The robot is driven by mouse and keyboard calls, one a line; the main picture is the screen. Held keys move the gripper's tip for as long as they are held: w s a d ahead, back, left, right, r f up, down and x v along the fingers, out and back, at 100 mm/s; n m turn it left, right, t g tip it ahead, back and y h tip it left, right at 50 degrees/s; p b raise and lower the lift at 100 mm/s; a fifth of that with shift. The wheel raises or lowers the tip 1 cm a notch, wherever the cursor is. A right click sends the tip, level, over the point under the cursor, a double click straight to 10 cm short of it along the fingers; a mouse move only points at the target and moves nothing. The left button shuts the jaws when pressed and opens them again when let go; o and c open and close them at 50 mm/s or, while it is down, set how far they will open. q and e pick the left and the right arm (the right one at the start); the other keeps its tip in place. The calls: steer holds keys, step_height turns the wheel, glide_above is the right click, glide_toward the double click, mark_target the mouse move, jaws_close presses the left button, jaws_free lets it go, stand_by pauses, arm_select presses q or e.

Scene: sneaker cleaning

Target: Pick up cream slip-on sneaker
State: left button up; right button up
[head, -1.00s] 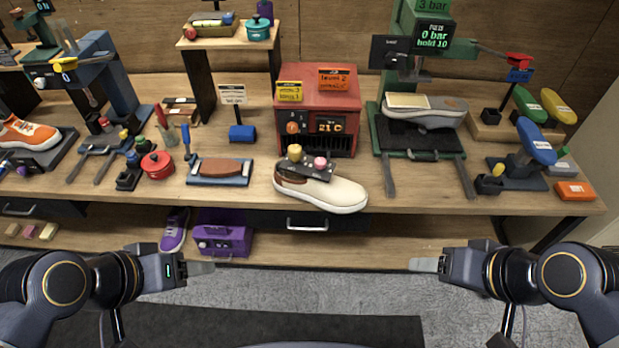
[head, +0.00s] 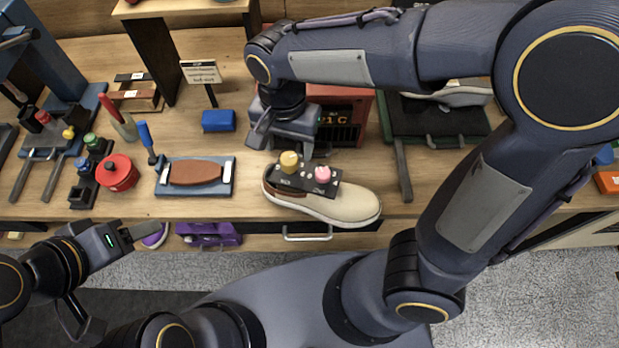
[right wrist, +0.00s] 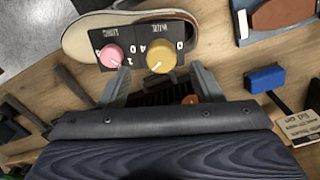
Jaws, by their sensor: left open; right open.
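The sneaker (right wrist: 84,40) also shows at the top of the right wrist view, behind the panel. My right gripper (head: 282,150) points down, open and empty, just behind the panel and the heel end. Its spread fingers (right wrist: 163,86) do not touch the sneaker. My left gripper (head: 139,231) is open and empty before the bench's left part.
The red heater box (head: 362,112) stands behind the sneaker, partly hidden by my right arm. A brown brush on a blue tray (head: 228,178) lies left of it. A drawer handle (head: 306,237) is below.

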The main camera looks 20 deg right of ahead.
mark_target(289, 158)
steer(key=shift+s+f, duration=0.15)
steer(key=shift+f, duration=0.8)
steer(key=f, duration=0.5)
steer(key=shift+w, duration=0.2)
steer(key=shift+r, duration=0.1)
jaws_close()
steer(key=shift+p, duration=0.3)
